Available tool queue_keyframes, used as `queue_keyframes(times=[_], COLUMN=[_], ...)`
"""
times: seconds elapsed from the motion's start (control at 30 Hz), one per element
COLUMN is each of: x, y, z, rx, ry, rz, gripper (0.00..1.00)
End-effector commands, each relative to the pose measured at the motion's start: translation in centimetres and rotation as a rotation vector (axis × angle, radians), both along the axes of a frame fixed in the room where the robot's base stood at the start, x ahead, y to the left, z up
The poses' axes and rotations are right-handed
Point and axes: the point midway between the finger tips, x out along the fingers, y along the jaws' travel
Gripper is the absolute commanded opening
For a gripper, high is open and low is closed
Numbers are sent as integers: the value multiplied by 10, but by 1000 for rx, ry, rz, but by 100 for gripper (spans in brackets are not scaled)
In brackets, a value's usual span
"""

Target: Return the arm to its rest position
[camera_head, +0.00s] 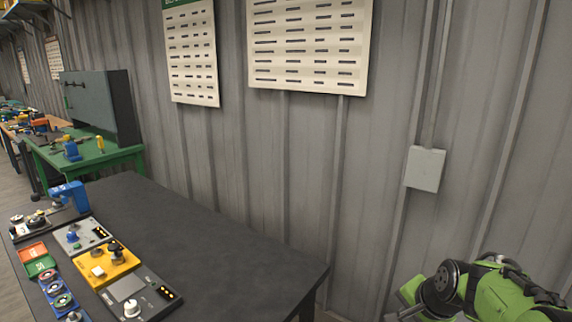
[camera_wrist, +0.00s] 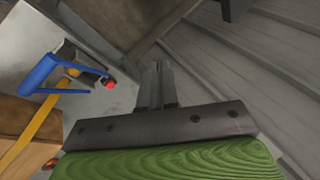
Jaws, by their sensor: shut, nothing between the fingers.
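My arm (camera_head: 490,293) is green and black and shows at the lower right in the head view, beside the grey wall and clear of the dark table. In the wrist view my gripper (camera_wrist: 158,85) points away from the camera. Its two dark fingers are together with nothing between them. In the head view the gripper end is partly cut off by the bottom edge.
The dark table (camera_head: 190,215) at the left carries a yellow unit (camera_head: 105,264), a grey unit (camera_head: 80,237), a dark-topped unit with a white knob (camera_head: 140,297) and a blue stand (camera_head: 70,197). A grey box (camera_head: 425,168) is on the wall. A green workbench (camera_head: 100,155) stands behind.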

Motion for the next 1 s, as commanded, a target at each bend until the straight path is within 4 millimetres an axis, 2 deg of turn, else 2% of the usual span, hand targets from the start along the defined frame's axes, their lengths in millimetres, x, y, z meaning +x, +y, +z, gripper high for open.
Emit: queue_keyframes(times=[0.03, 0.17, 0.2, 0.3, 0.43, 0.5, 0.6, 1.0], x=[-18, -77, -98, -150, -198, -212, -218, -217], y=[28, 83, 96, 119, 131, 133, 133, 133], z=[21, 55, 61, 69, 67, 65, 62, 63], rx=[-79, -266, -317, -428, -519, -543, -555, -555], ry=[2, 19, 21, 15, 3, 0, -1, -1], rz=[112, 401, 486, 686, 874, 929, 958, 955], gripper=[0, 0, 0, 0, 0, 0, 0, 0])
